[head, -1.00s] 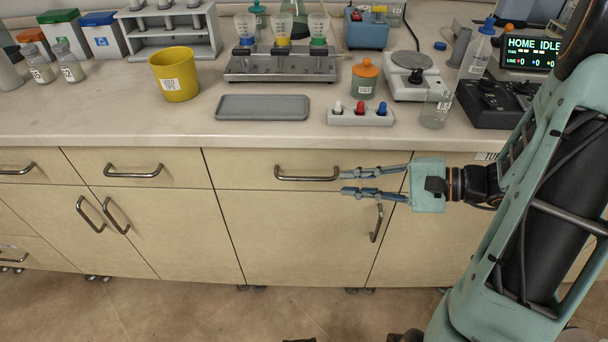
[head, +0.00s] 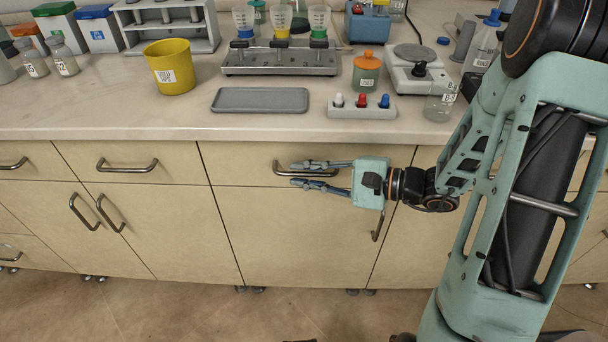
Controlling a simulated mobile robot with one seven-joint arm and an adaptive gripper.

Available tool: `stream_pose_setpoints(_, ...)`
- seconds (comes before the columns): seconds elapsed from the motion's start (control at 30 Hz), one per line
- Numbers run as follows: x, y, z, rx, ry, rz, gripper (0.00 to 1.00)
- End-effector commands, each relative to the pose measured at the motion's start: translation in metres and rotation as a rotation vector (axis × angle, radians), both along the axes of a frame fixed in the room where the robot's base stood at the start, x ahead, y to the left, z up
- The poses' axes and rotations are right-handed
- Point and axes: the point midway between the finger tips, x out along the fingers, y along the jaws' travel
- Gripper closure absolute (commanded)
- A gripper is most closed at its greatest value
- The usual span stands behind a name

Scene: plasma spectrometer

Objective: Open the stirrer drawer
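A closed pale wood drawer (head: 235,163) sits under the counter in the middle of the head view. Its metal bar handle (head: 279,171) is partly covered by my fingers. No label on this drawer can be read, so I cannot tell by name if it is the stirrer drawer. My gripper (head: 293,174) points left, with its two fingers apart, one above the other. The fingers overlap the handle in the picture, and part of the bar shows between them. I cannot tell whether they touch it or hover in front.
Another closed drawer (head: 180,164) lies to the left, and a cupboard door (head: 290,235) lies below with its upright handle (head: 376,225). The counter (head: 150,118) above holds a grey tray (head: 260,100), a yellow cup (head: 173,67) and a switch block (head: 361,108) near its edge.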

Motion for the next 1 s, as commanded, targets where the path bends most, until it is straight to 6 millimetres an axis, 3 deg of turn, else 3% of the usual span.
stream_pose_setpoints(0.27,0.0005,0.0013,-0.0002,-0.001,0.0,-0.001,0.85)
stream_pose_setpoints(0.4,0.0005,0.0012,-0.0002,0.0,0.0,0.0,1.0)
stream_pose_setpoints(1.0,0.0002,-0.0019,-0.0007,-0.001,0.0,0.0,1.0)
